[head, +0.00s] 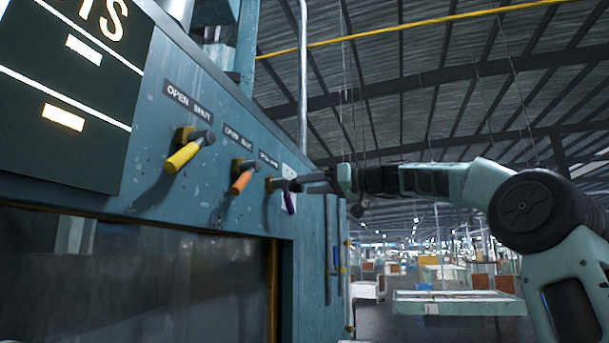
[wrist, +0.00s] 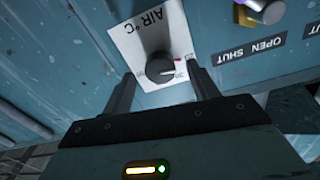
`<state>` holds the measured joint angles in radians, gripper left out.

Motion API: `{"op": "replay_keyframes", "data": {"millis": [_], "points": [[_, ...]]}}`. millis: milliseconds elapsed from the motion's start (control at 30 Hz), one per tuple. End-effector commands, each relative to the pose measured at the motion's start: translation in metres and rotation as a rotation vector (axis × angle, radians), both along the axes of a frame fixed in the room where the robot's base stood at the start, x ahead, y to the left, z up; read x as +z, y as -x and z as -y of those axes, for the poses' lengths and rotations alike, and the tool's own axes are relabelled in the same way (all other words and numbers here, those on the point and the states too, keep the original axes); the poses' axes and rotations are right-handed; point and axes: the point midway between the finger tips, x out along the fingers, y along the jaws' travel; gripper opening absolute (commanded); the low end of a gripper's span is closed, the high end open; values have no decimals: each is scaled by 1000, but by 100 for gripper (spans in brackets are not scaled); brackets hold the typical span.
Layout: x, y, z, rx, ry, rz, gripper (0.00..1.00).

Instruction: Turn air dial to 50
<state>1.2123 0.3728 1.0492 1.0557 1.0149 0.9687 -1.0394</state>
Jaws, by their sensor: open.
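The air dial (wrist: 160,67) is a dark round knob on a white plate (wrist: 150,40) lettered "AIR °C", which appears upside down in the wrist view. My gripper (wrist: 160,70) is open, with one finger on each side of the knob and gaps visible between. In the head view my gripper (head: 312,180) is at the right end of the blue panel, in front of the white plate (head: 288,174), and hides the knob.
Valves with a yellow handle (head: 182,157), an orange handle (head: 241,182) and a purple handle (head: 290,203) stick out left of or beside my gripper, under "OPEN SHUT" labels. A dark window (head: 140,280) lies below. Open room is to the right, with a distant table (head: 458,303).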

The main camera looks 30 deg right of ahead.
Motion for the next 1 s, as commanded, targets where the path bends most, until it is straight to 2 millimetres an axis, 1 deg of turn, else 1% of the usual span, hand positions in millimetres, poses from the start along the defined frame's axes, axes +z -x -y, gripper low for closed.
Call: {"op": "replay_keyframes", "data": {"millis": [33,200,533,567,600,700,1000], "points": [[4,-6,-4,3,-1,-2,59],[1,-16,-12,2,0,-1,59],[-1,-18,-13,0,1,1,59],[-1,-18,-13,0,1,1,51],[-1,-18,-13,0,1,1,40],[0,-18,-13,0,1,1,15],[-1,-18,-13,-1,-15,-11,15]]}}
